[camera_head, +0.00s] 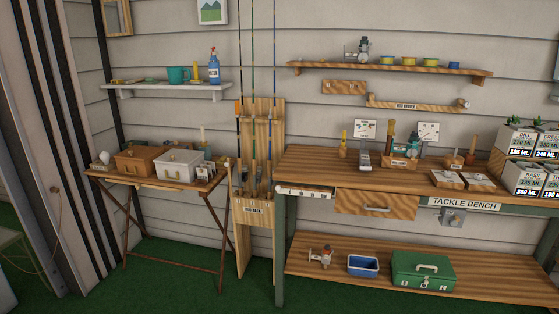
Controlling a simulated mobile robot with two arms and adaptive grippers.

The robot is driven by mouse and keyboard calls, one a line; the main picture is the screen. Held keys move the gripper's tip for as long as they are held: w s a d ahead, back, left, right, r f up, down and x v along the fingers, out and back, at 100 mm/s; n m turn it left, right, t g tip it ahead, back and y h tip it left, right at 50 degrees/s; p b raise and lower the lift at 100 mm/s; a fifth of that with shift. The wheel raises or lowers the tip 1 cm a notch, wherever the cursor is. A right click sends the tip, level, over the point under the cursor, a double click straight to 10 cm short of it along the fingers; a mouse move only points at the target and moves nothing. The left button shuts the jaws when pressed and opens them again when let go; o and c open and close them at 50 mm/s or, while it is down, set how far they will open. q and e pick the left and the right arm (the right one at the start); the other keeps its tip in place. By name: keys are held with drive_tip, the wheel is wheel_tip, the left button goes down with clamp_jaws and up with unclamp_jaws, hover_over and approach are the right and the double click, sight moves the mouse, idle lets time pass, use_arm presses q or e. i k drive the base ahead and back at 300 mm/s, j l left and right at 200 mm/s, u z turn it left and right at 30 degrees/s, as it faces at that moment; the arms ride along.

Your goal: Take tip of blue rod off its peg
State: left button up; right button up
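Three thin fishing rods stand upright side by side in a wooden rod rack (255,232) against the back wall. Neither of my grippers is in view.
Left of the rack stands a folding table (150,183) with boxes, under a white shelf (165,91). On the right is the tackle bench (320,160) with tins and plant boxes, below a wooden shelf (390,67). The green floor (180,285) in front looks clear.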

sight(270, 170)
drive_tip(key=i+l, duration=0.1)
drive_tip(key=i, duration=1.65)
drive_tip(key=j+u, duration=0.05)
drive_tip(key=j, duration=0.05)
